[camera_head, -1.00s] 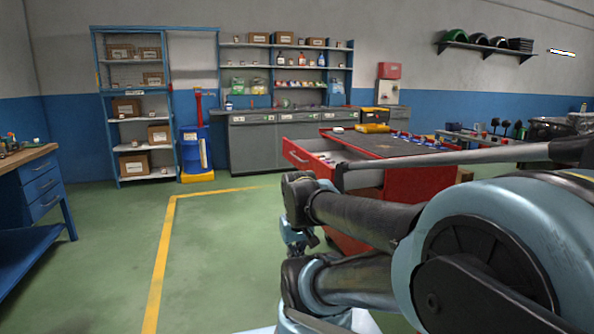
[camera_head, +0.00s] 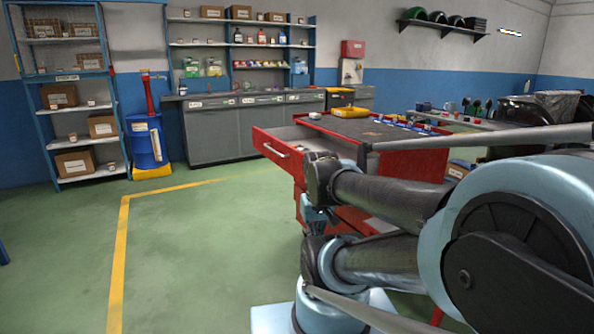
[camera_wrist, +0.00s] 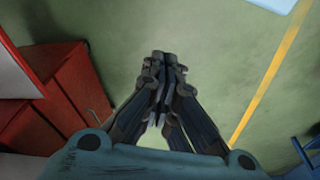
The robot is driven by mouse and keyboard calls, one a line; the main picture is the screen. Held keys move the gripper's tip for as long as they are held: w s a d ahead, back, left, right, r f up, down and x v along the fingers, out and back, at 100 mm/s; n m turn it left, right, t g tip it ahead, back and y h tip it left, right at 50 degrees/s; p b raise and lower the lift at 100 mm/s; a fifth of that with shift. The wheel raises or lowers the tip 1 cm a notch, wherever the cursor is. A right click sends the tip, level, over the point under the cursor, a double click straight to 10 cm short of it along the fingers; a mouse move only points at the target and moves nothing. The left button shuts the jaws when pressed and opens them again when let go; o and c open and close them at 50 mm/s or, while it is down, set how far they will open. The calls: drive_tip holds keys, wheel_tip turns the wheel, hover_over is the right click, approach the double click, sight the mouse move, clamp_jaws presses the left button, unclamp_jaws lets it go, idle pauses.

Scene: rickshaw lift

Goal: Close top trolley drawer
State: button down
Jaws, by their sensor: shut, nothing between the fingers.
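The red trolley (camera_head: 405,165) stands right of centre in the head view, partly hidden behind my arm. Its top drawer (camera_head: 279,149) is pulled out toward the left, with a pale handle on its red front and a grey interior showing. My gripper (camera_wrist: 165,58) points down over the green floor in the wrist view, with its fingers together and nothing between them. Red trolley surfaces (camera_wrist: 75,85) lie to its left, apart from the fingers. In the head view the gripper is mostly hidden by my arm, below and to the right of the drawer front.
A yellow case (camera_head: 350,112) and small items lie on the trolley top. A blue bin (camera_head: 146,143), a shelf rack (camera_head: 64,133) and grey cabinets (camera_head: 215,132) line the back. The green floor (camera_head: 210,240) left of the trolley is clear, crossed by a yellow line.

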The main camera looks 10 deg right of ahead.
drive_tip(key=w+r+n+h, duration=0.2)
drive_tip(key=w+r+n, duration=1)
drive_tip(key=w, duration=0.5)
drive_tip(key=w+a+r+n+h, duration=0.1)
drive_tip(key=w+a+n, duration=0.15)
drive_tip(key=w, duration=0.45)
drive_tip(key=w+a+r+n, duration=0.1)
drive_tip(key=w+n, duration=0.3)
drive_tip(key=w, duration=0.3)
drive_tip(key=w+a+r+n+h, duration=0.1)
drive_tip(key=w+a+r+n, duration=0.15)
drive_tip(key=w, duration=0.35)
drive_tip(key=shift+g, duration=0.4)
drive_tip(key=w+d+f, duration=0.1)
drive_tip(key=d+f, duration=0.1)
drive_tip(key=f, duration=0.1)
drive_tip(key=w+d+f, duration=0.1)
drive_tip(key=d+f, duration=0.2)
drive_tip(key=f, duration=0.1)
drive_tip(key=w+d+f, duration=0.1)
drive_tip(key=d+f, duration=0.1)
drive_tip(key=f, duration=0.1)
drive_tip(key=shift+d+f, duration=0.15)
drive_tip(key=shift+d, duration=0.1)
